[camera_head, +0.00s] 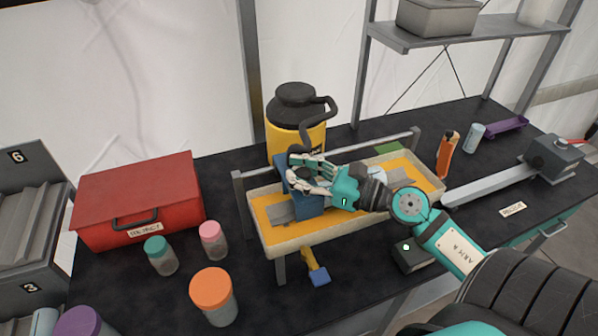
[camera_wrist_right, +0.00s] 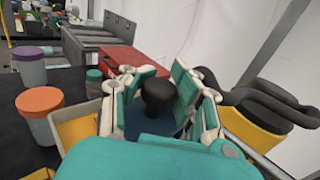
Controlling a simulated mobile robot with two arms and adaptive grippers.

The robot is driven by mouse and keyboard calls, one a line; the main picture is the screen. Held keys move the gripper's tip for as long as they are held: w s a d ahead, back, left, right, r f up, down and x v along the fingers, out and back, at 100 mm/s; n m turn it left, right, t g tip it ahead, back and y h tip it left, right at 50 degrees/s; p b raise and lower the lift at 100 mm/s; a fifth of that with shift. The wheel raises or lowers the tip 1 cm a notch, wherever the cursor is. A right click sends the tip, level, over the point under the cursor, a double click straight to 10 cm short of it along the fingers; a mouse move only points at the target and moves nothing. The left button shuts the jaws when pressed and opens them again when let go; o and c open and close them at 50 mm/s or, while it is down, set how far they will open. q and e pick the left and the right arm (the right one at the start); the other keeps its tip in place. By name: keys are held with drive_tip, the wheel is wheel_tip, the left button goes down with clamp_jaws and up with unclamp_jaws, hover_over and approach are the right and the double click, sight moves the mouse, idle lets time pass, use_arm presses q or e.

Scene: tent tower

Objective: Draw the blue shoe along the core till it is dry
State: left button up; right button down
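The blue shoe (camera_head: 309,206) sits across the grey core (camera_head: 280,213), near the left end of a shallow tray (camera_head: 325,234) with a yellow-orange floor. A black knob (camera_wrist_right: 158,92) rises from the shoe. My right gripper (camera_head: 305,172) reaches in from the right, with its fingers on both sides of this knob. In the right wrist view the finger pads (camera_wrist_right: 160,86) appear closed against the knob, and a little of the blue shoe (camera_wrist_right: 150,124) shows below. The gripper and wrist hide the middle of the core. My left gripper is not in view.
A yellow jug (camera_head: 296,138) stands close behind the tray. A red box (camera_head: 138,199) and lidded jars (camera_head: 214,296) stand to the left. A rail (camera_head: 330,155) runs behind the tray. An orange-handled tool (camera_head: 447,153) and a grey bar (camera_head: 490,184) are at right.

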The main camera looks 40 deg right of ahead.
drive_tip(key=shift+a+f, duration=0.15)
drive_tip(key=shift+a, duration=0.4)
drive_tip(key=c, duration=1.6)
unclamp_jaws()
drive_tip(key=o, duration=0.5)
drive_tip(key=shift+s+d, duration=0.45)
drive_tip(key=shift+d, duration=0.1)
drive_tip(key=shift+c, duration=0.2)
drive_tip(key=shift+o, duration=0.8)
drive_tip(key=shift+s+d, duration=0.1)
drive_tip(key=shift+s, duration=0.05)
drive_tip(key=shift+w, duration=0.2)
drive_tip(key=shift+w+a, duration=0.1)
drive_tip(key=shift+a, duration=0.1)
drive_tip(key=shift+d, duration=0.15)
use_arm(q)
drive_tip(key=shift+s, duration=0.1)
use_arm(e)
drive_tip(key=v, duration=1.2)
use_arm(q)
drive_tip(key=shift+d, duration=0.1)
